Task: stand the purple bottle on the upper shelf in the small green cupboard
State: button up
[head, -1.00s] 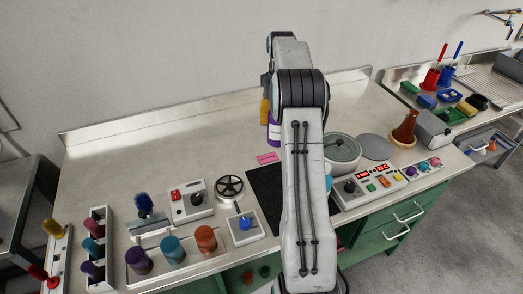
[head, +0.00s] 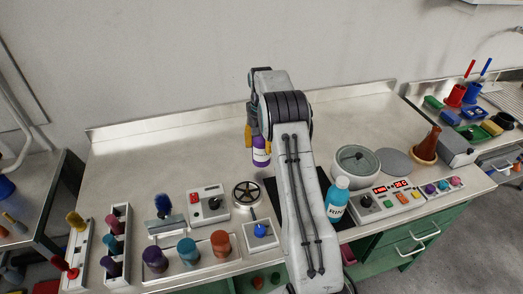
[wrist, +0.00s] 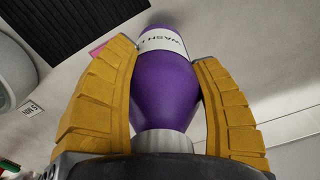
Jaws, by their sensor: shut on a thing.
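The purple bottle (head: 261,152) with a white label is in my gripper (head: 255,140), above the metal bench. In the wrist view the yellow fingers of my gripper (wrist: 168,100) close on both sides of the purple bottle (wrist: 165,90). Its label reads "WASH". A small green cupboard with an upper shelf cannot be clearly picked out. Green cabinet fronts with drawers (head: 405,245) show under the bench at right, and my arm hides part of the bench's underside.
A teal bottle (head: 337,198) stands right of my arm, near a grey round pot (head: 357,165) and a control box (head: 392,200). Coloured knobs, racks and a black wheel (head: 247,194) line the front left. The back left of the bench (head: 170,150) is clear.

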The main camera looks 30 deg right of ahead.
aim_at(261, 152)
jog(key=shift+f+p, duration=0.45)
jog(key=shift+f, duration=1.45)
jog(key=shift+f, duration=0.15)
jog(key=o, duration=1.2)
jog(key=shift+o, duration=0.2)
